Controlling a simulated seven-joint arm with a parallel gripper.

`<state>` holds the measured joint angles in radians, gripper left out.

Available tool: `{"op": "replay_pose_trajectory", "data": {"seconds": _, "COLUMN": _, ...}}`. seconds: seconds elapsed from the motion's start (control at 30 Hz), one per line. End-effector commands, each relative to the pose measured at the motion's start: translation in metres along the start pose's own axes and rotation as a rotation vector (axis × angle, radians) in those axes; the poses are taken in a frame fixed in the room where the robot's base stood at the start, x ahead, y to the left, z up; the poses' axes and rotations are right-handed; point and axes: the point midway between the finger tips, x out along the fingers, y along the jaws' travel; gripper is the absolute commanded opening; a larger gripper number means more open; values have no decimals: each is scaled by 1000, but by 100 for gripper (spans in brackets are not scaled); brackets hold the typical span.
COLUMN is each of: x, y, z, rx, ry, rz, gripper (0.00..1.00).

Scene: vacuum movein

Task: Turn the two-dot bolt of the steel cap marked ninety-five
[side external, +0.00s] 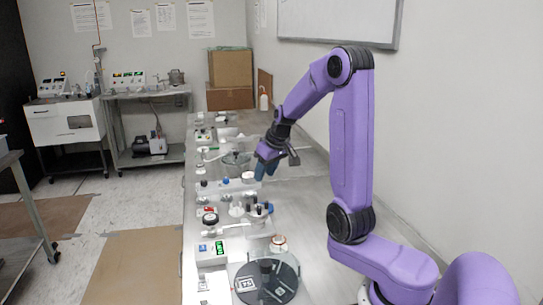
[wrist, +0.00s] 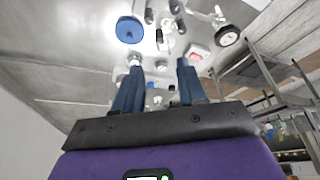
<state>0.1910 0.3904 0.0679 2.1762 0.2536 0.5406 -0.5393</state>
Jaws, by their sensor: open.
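My gripper (side external: 267,168) hangs above the long steel bench, fingers pointing down. In the wrist view my gripper (wrist: 158,64) shows two dark blue fingers, spread apart with nothing held between them. Several small steel fittings (side external: 237,208) stand on the bench in front of it in the side view. In the wrist view, metal fittings and dark knobs (wrist: 168,24) lie beyond the fingertips. I cannot read a ninety-five mark or make out a two-dot bolt in either view, so I cannot tell which piece is the steel cap.
A blue round cap (wrist: 129,30) and a dial gauge (wrist: 228,38) lie beyond the fingers. A box with a green display (side external: 212,250) and a dark round plate (side external: 248,291) stand at the near end. The bench's right strip (side external: 308,215) is mostly clear, beside the wall.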

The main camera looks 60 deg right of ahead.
Motion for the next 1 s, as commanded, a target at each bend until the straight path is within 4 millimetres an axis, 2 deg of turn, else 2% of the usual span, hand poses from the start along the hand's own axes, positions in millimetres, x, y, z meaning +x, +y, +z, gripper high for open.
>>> {"op": "replay_pose_trajectory", "data": {"seconds": 0.03, "x": -11, "y": 1, "z": -1, "rx": 1, "ry": 6, "rz": 4, "gripper": 41}}
{"op": "replay_pose_trajectory", "data": {"seconds": 0.2, "x": -38, "y": 1, "z": 0, "rx": 1, "ry": 3, "rz": 3, "gripper": 41}}
{"op": "replay_pose_trajectory", "data": {"seconds": 0.4, "x": -59, "y": 1, "z": 0, "rx": 2, "ry": 1, "rz": 1, "gripper": 41}}
{"op": "replay_pose_trajectory", "data": {"seconds": 0.83, "x": -63, "y": 0, "z": 0, "rx": 3, "ry": -3, "rz": 0, "gripper": 41}}
{"op": "replay_pose_trajectory", "data": {"seconds": 1.0, "x": -61, "y": 1, "z": -13, "rx": 66, "ry": -51, "rz": -13, "gripper": 41}}
